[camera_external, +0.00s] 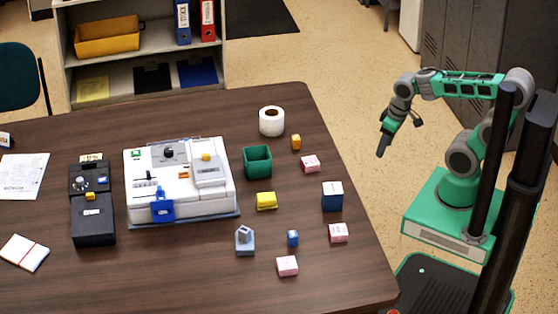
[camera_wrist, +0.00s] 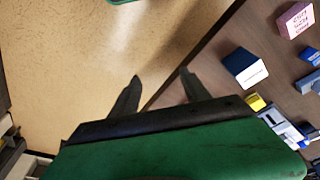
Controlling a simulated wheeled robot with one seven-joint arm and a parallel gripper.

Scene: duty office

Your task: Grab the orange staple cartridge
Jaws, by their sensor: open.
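A small orange block (camera_external: 296,142), which looks like the staple cartridge, stands on the brown table near its right back edge. It is just right of and below the white tape roll and above a pink box. I cannot make it out in the wrist view. My gripper (camera_external: 383,146) hangs beyond the table's right edge, over the floor, apart from the block and to its right. In the wrist view my gripper (camera_wrist: 161,76) shows two spread fingers with nothing between them.
Around the block are a white roll (camera_external: 271,121), a green open bin (camera_external: 257,161), a pink box (camera_external: 310,164) and a blue-and-white box (camera_external: 332,196). A yellow block (camera_external: 266,201) lies nearer the white machine (camera_external: 180,180). Floor is clear between table and arm.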

